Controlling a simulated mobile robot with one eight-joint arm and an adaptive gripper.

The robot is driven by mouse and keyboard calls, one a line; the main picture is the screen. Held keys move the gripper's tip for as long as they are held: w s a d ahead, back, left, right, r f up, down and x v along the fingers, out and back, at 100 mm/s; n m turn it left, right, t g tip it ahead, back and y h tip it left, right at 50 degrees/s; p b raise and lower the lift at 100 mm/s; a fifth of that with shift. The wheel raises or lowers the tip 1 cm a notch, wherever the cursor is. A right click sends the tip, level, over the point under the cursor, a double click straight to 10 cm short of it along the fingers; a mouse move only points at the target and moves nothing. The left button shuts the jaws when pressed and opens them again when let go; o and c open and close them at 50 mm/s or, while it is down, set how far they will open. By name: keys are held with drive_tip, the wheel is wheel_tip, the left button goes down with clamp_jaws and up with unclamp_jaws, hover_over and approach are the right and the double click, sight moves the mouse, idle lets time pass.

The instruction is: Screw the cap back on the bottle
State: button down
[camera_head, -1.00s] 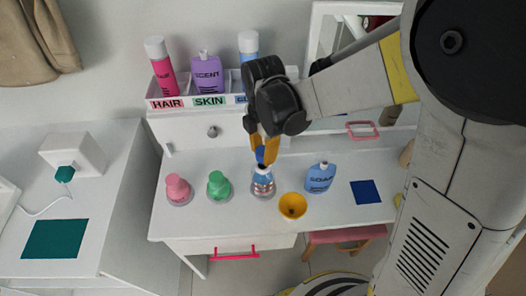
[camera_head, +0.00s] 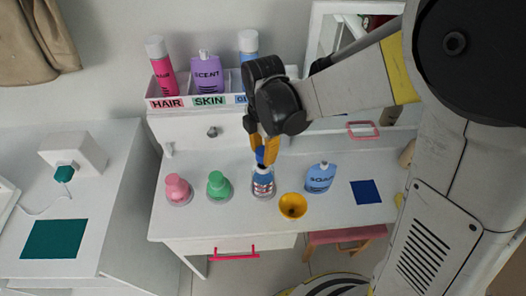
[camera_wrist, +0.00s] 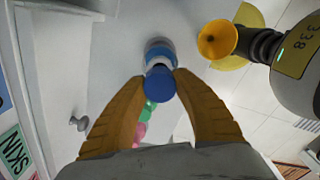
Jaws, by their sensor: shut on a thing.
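The small bottle (camera_head: 263,186) stands upright on the white table, with a blue and white body and a red band. It also shows in the wrist view (camera_wrist: 158,48). My gripper (camera_head: 264,148) points down and is shut on the cap. I cannot tell whether the cap's underside touches the bottle neck, as the cap hides it in the wrist view.
A yellow funnel (camera_head: 292,206) and a blue soap bottle (camera_head: 320,178) stand right of the bottle. A green bottle (camera_head: 219,187) and a pink bottle (camera_head: 178,190) stand to its left. A labelled shelf (camera_head: 188,102) with several bottles is behind. A blue mat (camera_head: 366,192) lies at right.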

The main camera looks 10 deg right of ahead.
sight(263, 151)
drive_tip(key=shift+f+b, duration=1.25)
drive_tip(key=shift+f, duration=0.3)
drive_tip(key=c, duration=1)
unclamp_jaws()
drive_tip(key=shift+r, duration=0.1)
wheel_tip(263, 151, up, 12)
drive_tip(key=s+d+m+t, duration=0.2)
drive_tip(key=s+d+m, duration=0.1)
drive_tip(key=m, duration=0.5)
drive_tip(key=s+d+r+m+t, duration=0.1)
drive_tip(key=s+d+m+t, duration=0.1)
drive_tip(key=s+d+m, duration=0.2)
drive_tip(key=s+d+m+t, duration=0.3)
drive_tip(key=d+m, duration=0.3)
drive_tip(key=m, duration=0.5)
drive_tip(key=shift+s+d+r+m, duration=0.25)
drive_tip(key=shift+s+r+m, duration=0.05)
drive_tip(key=shift+s+r, duration=0.1)
